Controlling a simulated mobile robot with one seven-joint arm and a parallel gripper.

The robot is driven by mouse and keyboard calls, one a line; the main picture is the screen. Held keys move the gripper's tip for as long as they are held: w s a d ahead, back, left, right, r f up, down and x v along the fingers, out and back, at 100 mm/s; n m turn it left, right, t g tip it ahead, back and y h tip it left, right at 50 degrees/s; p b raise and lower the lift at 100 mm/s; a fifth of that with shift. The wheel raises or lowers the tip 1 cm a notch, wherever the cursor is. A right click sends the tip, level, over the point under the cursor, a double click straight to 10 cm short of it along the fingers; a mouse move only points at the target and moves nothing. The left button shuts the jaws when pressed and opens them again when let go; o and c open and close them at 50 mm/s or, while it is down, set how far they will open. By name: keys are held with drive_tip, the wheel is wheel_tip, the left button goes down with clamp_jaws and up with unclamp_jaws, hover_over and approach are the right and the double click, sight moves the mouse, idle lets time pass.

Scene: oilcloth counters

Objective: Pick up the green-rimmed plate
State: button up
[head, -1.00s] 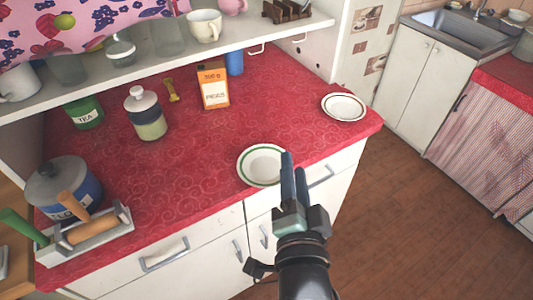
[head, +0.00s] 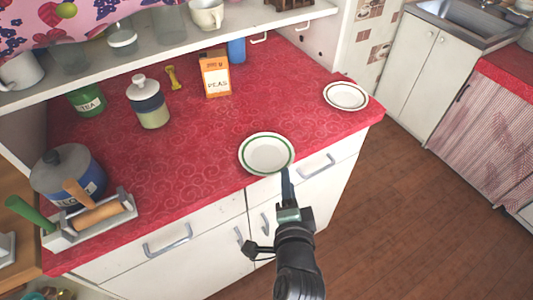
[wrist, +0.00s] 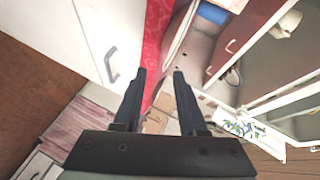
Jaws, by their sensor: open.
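The green-rimmed plate (head: 267,154) is white with a thin green band and lies flat near the front edge of the red counter in the head view. My gripper (head: 287,180) is at the counter's front edge, just below the plate in the picture, its fingers overlapping the plate's lower rim from this angle. I cannot tell whether they touch it. In the wrist view my gripper (wrist: 158,75) has its two fingers apart with nothing between them. The plate cannot be made out in the wrist view.
A second, dark-rimmed plate (head: 346,96) lies at the counter's right end. An orange peas box (head: 216,76), a lidded jar (head: 148,103), a blue pot (head: 68,176) and a rack with a rolling pin (head: 98,216) stand around. The counter left of the plate is clear.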

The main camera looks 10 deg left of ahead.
sight(267, 155)
drive_tip(key=x, duration=0.4)
drive_tip(key=shift+w+a, duration=0.1)
drive_tip(key=shift+w, duration=0.3)
drive_tip(key=shift+c, duration=0.2)
clamp_jaws()
drive_tip(key=shift+r, duration=0.1)
idle(0.8)
